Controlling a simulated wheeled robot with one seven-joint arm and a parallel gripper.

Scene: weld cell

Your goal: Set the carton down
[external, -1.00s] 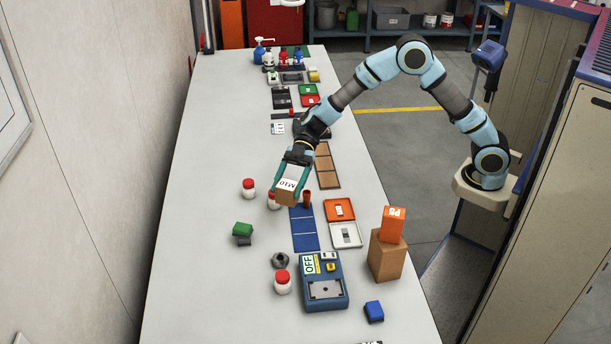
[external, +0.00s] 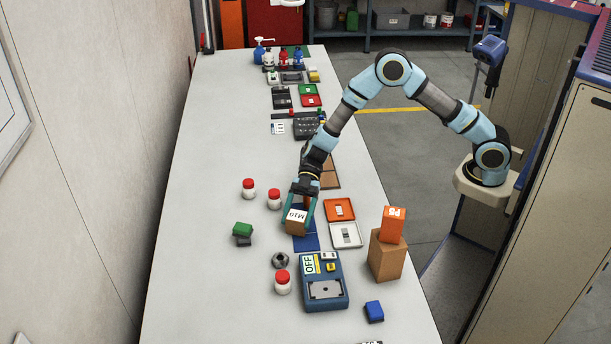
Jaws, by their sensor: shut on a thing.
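My gripper (external: 301,212) is shut on a small brown carton with a white top label reading M10 (external: 296,224).
White jars with red lids (external: 274,198) stand left of the carton. An orange-and-white open case (external: 341,221) lies to the right. A blue device marked OFF (external: 323,282) is in front. An orange box (external: 393,225) stands on a brown block (external: 387,257). The table's left side is mostly clear.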

